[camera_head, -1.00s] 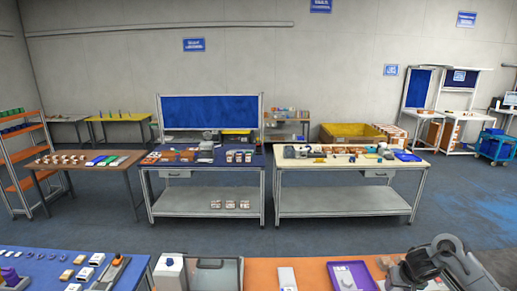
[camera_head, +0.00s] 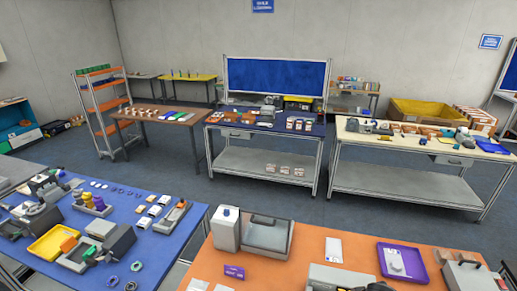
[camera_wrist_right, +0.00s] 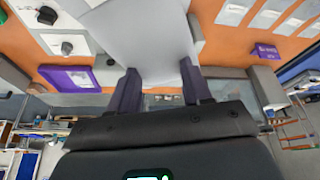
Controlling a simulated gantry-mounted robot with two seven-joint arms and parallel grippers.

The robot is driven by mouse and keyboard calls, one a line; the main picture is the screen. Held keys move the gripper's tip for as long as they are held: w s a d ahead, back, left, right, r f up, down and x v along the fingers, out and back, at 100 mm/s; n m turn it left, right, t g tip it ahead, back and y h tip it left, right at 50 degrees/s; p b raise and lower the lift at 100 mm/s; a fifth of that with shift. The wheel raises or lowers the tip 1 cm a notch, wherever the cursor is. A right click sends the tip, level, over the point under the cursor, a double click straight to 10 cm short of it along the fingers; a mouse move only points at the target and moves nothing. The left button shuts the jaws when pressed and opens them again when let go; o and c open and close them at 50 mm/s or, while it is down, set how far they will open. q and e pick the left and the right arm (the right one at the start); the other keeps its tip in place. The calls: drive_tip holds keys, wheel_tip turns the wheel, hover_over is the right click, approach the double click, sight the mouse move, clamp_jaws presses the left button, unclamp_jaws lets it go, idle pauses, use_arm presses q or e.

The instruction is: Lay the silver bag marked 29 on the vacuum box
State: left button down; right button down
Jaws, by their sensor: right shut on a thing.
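In the right wrist view my right gripper (camera_wrist_right: 160,88) is shut on a pale silver-grey bag (camera_wrist_right: 155,45), which fills the upper middle of the picture. No number can be read on it, so I cannot tell whether it is 29. In the head view a grey box with a see-through lid (camera_head: 268,236) stands beside a white upright unit (camera_head: 227,229) on the orange table; it looks like the vacuum box. The held bag is not clearly seen in the head view. My left gripper is in neither view.
The orange table (camera_head: 295,262) also carries a purple tray (camera_head: 422,262) with a white item, a white packet (camera_head: 333,250), a grey box (camera_head: 340,279) and a purple label (camera_head: 234,272). A blue table (camera_head: 180,243) on the left is crowded with parts.

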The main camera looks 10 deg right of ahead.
drive_tip(key=s+a+r+n, duration=0.1)
drive_tip(key=s+a+r, duration=0.1)
drive_tip(key=a, duration=0.6)
drive_tip(key=s+a+r+n, duration=0.1)
drive_tip(key=s+a+r, duration=0.1)
drive_tip(key=a, duration=0.6)
drive_tip(key=shift+s+r+y, duration=0.4)
drive_tip(key=shift+s, duration=0.2)
